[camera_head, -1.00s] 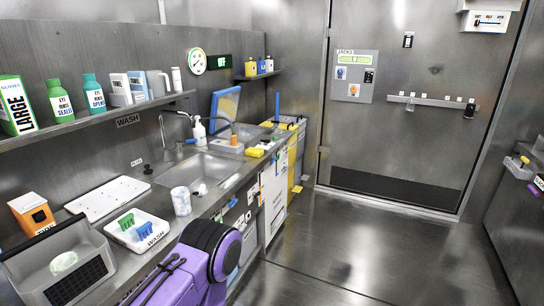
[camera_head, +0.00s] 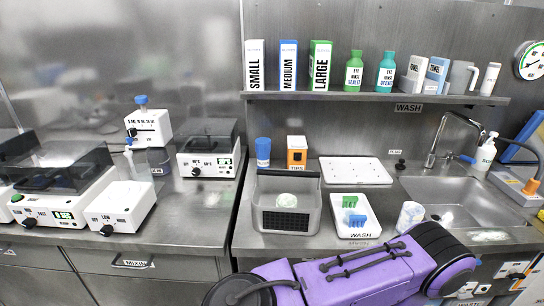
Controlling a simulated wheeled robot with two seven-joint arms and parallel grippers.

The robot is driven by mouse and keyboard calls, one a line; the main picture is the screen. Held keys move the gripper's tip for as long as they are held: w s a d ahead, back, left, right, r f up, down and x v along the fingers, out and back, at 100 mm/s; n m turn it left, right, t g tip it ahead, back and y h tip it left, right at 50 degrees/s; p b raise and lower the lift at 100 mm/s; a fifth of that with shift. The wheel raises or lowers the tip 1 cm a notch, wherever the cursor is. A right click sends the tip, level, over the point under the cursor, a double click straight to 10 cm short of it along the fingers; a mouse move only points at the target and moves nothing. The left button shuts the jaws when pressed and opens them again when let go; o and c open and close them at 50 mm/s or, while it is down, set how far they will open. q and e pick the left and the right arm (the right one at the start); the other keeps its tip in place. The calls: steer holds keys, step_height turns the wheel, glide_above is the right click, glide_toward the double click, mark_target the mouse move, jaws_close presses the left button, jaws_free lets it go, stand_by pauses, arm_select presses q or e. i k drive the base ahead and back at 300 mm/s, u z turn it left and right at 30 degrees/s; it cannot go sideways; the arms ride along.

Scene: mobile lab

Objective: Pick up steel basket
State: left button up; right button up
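A grey open-topped basket (camera_head: 311,212) with a dark mesh panel on its front stands on the steel counter left of the sink. It looks like the steel basket. A pale green-white round item (camera_head: 290,199) lies inside it. A purple arm of mine with black joints crosses the bottom of the view, in front of the counter. No gripper fingers of mine show, so neither gripper is in view.
A white WASH tray (camera_head: 338,228) with green and blue pieces sits right of the basket. A white board (camera_head: 355,171), orange box (camera_head: 297,152), blue cup (camera_head: 263,151) and white cup (camera_head: 410,215) stand nearby. The sink (camera_head: 470,205) is right; lab machines (camera_head: 122,206) fill the left counter.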

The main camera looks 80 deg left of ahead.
mark_target(304, 220)
steer(key=u, duration=2)
